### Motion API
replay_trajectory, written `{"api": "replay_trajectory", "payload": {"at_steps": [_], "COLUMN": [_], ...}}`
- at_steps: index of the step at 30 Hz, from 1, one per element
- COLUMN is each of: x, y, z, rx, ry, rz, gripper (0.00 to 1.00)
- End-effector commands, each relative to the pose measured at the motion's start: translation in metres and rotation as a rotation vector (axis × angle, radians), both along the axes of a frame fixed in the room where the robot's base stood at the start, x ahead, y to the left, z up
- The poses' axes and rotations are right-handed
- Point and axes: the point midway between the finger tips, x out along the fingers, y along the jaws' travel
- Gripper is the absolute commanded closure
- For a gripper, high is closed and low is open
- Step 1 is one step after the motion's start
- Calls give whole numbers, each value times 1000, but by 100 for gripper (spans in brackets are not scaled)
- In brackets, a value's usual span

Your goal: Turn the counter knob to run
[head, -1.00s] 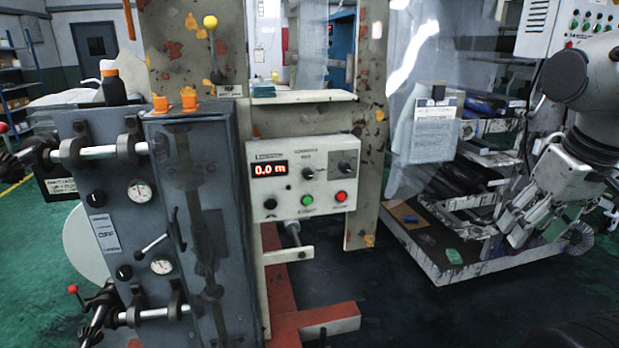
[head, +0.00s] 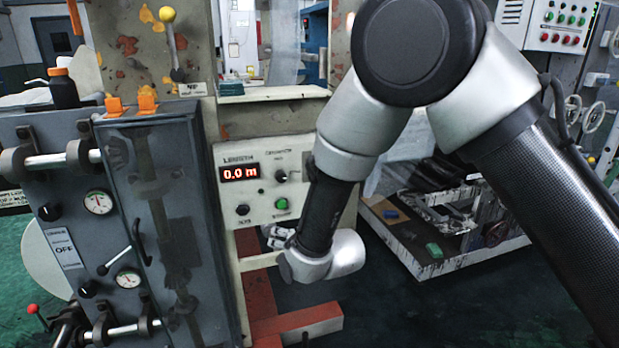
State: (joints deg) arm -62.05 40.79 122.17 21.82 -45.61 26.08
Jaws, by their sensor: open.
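The counter box (head: 232,190) is a cream panel on the machine frame. Its red display (head: 240,172) reads 0.0 m under a LENGTH label. A small black knob (head: 281,176) sits right of the display; its pointer and lettering are too small to read. Another black knob (head: 242,209) is at the lower left, beside a green button (head: 281,203). My arm covers the right part of the box, with the red button and dark switch plate. My gripper (head: 276,236) shows only partly, just below the box, mostly behind my wrist. It is open, and I see nothing in it.
A grey cabinet (head: 160,200) with gauges, rollers and a lever stands close on the left. An orange-red floor beam (head: 300,322) lies below the box. A low rack (head: 430,262) with a green block stands at the right. Dark floor is clear between them.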

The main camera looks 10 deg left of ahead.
Motion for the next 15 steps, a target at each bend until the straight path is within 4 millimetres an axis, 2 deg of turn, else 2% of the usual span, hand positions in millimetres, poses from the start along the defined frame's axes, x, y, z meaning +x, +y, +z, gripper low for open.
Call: {"api": "replay_trajectory", "payload": {"at_steps": [1, 3, 6, 10, 15], "x": [15, 30, 39, 43, 60], "y": [7, 12, 9, 7, 19], "z": [26, 64, 97, 116, 117], "rx": [106, 247, 381, 467, 480], "ry": [-61, -141, -214, -249, -241], "rz": [-45, -97, -140, -160, -164], "gripper": [49, 49, 49, 49, 49]}}
